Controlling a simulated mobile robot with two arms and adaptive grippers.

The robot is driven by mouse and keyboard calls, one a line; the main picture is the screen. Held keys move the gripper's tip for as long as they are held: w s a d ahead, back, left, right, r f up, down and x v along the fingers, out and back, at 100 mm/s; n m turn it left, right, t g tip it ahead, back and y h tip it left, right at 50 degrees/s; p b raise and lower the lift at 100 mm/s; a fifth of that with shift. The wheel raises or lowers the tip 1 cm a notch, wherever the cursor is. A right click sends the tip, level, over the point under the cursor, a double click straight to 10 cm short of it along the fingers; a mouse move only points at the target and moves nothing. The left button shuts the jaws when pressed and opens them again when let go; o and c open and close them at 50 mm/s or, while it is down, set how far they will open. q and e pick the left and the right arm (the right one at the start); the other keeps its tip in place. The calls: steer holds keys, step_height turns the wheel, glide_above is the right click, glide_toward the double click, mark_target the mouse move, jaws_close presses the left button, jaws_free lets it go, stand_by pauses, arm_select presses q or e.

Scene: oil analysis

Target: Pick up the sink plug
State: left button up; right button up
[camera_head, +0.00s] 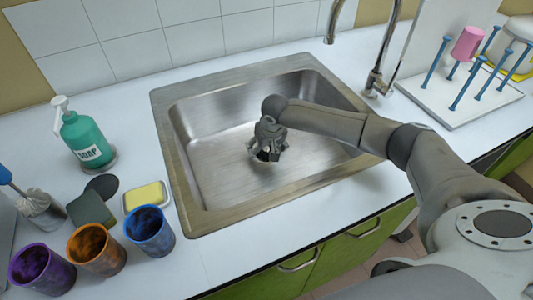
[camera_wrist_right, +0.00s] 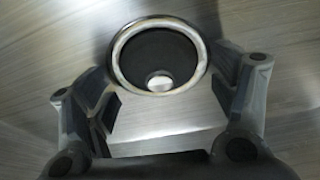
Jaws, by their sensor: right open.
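My right gripper (camera_head: 267,152) hangs inside the steel sink (camera_head: 215,185), pointing down at its floor. In the right wrist view its two fingers stand apart with nothing held between them. Just past the fingertips is a round metal drain ring (camera_wrist_right: 118,62) with a dark grey inside and a small bright disc (camera_wrist_right: 160,82) low in it. I cannot tell whether a sink plug sits in the ring or the drain is open. In the head view the gripper hides this spot. My left gripper is not in view.
Left of the sink are a green soap bottle (camera_head: 86,138), a yellow sponge (camera_head: 146,195) on a dish, a dark flat oval (camera_head: 101,186) and several stained cups. A tap (camera_head: 378,80) rises behind the sink. A white drying rack (camera_head: 460,105) with blue pegs stands right.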

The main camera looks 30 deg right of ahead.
steer(key=c, duration=1)
steer(key=shift+r, duration=0.1)
